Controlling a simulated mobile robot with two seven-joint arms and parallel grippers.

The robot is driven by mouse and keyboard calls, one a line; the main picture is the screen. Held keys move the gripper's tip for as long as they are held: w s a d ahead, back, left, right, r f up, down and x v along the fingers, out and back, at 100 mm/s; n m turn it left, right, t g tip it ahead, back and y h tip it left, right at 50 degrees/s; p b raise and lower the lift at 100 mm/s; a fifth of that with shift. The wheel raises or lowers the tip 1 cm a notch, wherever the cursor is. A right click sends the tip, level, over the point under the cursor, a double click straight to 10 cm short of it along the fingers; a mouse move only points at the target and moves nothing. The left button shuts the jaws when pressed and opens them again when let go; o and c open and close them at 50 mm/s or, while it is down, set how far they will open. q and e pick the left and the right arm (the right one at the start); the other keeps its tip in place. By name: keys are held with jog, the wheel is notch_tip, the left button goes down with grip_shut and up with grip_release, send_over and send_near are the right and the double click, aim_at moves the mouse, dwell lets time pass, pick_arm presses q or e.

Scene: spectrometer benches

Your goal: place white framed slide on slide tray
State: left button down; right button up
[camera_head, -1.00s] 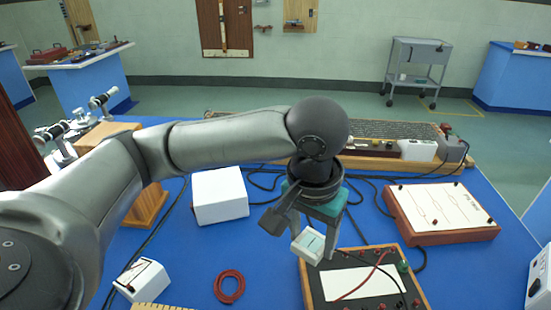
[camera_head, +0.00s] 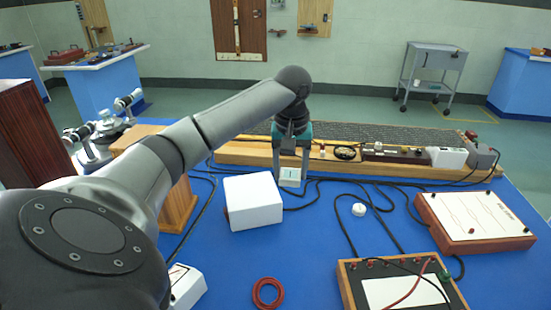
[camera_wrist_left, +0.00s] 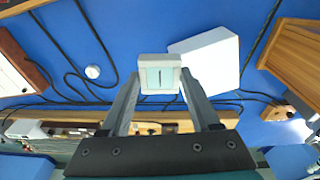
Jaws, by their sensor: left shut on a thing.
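The white framed slide (camera_head: 290,176) is a small square with a pale window and a dark line in it. My left gripper (camera_head: 291,166) is shut on it, one finger on each side. The gripper points down beside the white box, in front of the long wooden rail. In the left wrist view the slide (camera_wrist_left: 160,77) sits between the two fingertips, over the blue bench. Its exact height above the bench is hard to tell. I cannot pick out a slide tray for certain. My right gripper is out of view.
The white box (camera_head: 253,201) stands just left of the slide. The long wooden rail (camera_head: 240,155) with instruments lies behind. A round white piece (camera_head: 359,210), black cables, a red ring (camera_head: 268,293) and two circuit boards (camera_head: 474,221) lie on the blue bench.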

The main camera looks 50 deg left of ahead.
pick_arm(q)
jog(key=b, duration=0.3)
send_over(287, 234)
notch_tip(287, 234, down, 13)
notch_tip(287, 234, down, 7)
jog(key=shift+s+d+r+b, duration=0.15)
jog(key=shift+r+b, duration=0.05)
jog(key=shift+b, duration=0.9)
jog(key=shift+f, duration=0.2)
jog(key=shift+c, duration=0.6)
grip_release()
jog(key=shift+f, duration=0.1)
